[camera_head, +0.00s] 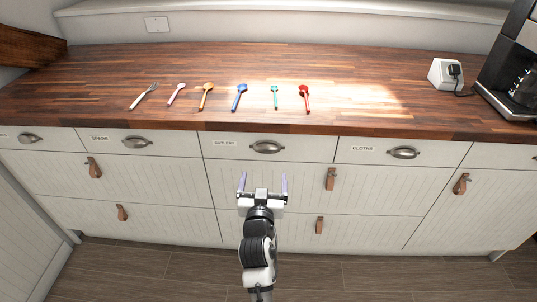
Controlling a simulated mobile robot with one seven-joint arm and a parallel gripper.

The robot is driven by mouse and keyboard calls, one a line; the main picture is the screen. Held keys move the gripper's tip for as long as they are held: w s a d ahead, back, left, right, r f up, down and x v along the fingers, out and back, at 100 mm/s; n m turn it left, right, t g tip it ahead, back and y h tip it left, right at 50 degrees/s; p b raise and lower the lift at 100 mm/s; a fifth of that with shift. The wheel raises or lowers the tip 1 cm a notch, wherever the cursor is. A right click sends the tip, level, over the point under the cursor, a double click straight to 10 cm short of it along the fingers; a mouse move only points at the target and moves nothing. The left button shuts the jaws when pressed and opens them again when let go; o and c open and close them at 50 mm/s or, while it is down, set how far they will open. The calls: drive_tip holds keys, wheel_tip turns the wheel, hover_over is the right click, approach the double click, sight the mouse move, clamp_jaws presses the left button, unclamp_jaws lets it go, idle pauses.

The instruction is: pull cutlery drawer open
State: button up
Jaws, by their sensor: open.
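The cutlery drawer (222,151) is the white front in the middle of the top row, with a small label at its upper left that seems to read "CUTLERY". It looks shut, flush with the fronts beside it. Its metal cup handle (267,147) sits near the middle of the front. My gripper (263,182) is open and empty, its two pale purple fingers pointing up in the picture toward the drawer. In the picture it lies below the handle, apart from it. I cannot tell the exact distance to the cabinet face.
On the wooden worktop (330,65) lie a fork (144,96) and several coloured spoons (239,97). A coffee machine (510,65) and a white socket box (446,74) stand at the right. Drawers with leather pulls (331,179) are below. The floor in front is clear.

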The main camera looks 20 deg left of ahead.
sight(266, 151)
drive_tip(key=p+x, duration=0.2)
drive_tip(key=x, duration=0.8)
drive_tip(key=shift+w, duration=0.3)
drive_tip(key=shift+s+a, duration=0.1)
drive_tip(key=c, duration=1.4)
